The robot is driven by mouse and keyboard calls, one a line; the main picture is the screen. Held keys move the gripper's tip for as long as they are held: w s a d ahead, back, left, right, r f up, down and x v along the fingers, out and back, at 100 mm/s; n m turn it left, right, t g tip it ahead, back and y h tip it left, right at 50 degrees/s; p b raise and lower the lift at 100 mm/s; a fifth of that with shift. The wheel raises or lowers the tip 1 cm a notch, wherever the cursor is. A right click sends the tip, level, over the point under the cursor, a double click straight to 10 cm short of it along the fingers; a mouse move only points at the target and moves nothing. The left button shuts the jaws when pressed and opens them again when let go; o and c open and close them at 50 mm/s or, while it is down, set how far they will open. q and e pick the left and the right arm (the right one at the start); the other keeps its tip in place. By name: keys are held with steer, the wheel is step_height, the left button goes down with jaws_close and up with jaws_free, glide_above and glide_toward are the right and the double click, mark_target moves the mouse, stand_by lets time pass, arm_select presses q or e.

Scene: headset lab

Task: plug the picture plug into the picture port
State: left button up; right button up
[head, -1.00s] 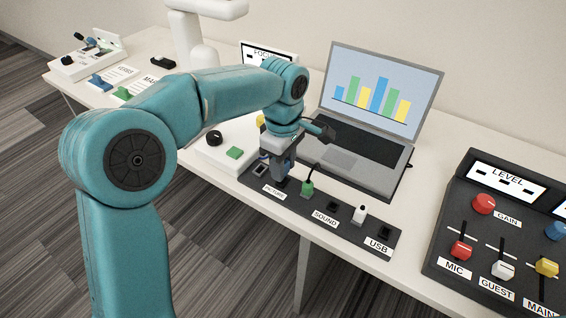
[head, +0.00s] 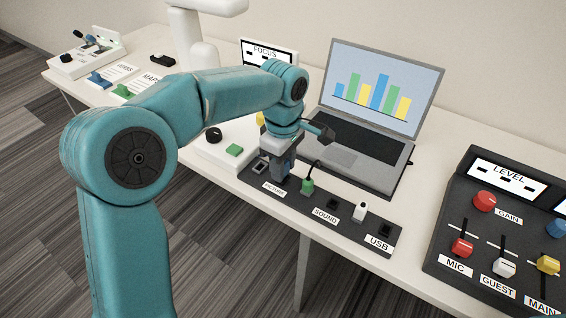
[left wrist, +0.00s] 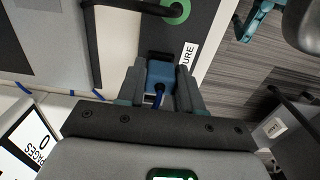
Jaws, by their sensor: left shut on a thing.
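My left gripper (head: 281,178) is over the PICTURE end of the dark port strip (head: 292,205). In the left wrist view my left gripper (left wrist: 160,88) is shut on a blue plug (left wrist: 159,73), with a blue cord running back from it. The plug's front end is at a dark port beside the PICTURE label (left wrist: 188,56). I cannot tell whether the plug is in the port or just before it. In the head view the gripper hides the plug and port; the PICTURE label (head: 274,189) shows in front. My right gripper is not in view.
A green plug (head: 308,186) with a black cord stands close right of the gripper. A laptop (head: 365,115) is behind; a slider panel (head: 500,235) is at right.

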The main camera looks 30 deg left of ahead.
arm_select(q)
steer(key=shift+f+b, duration=0.3)
steer(key=shift+f, duration=0.2)
steer(key=o, duration=1.1)
step_height(320, 180, up, 16)
steer(key=p, duration=0.5)
steer(key=shift+r, duration=0.2)
steer(key=shift+s, duration=0.15)
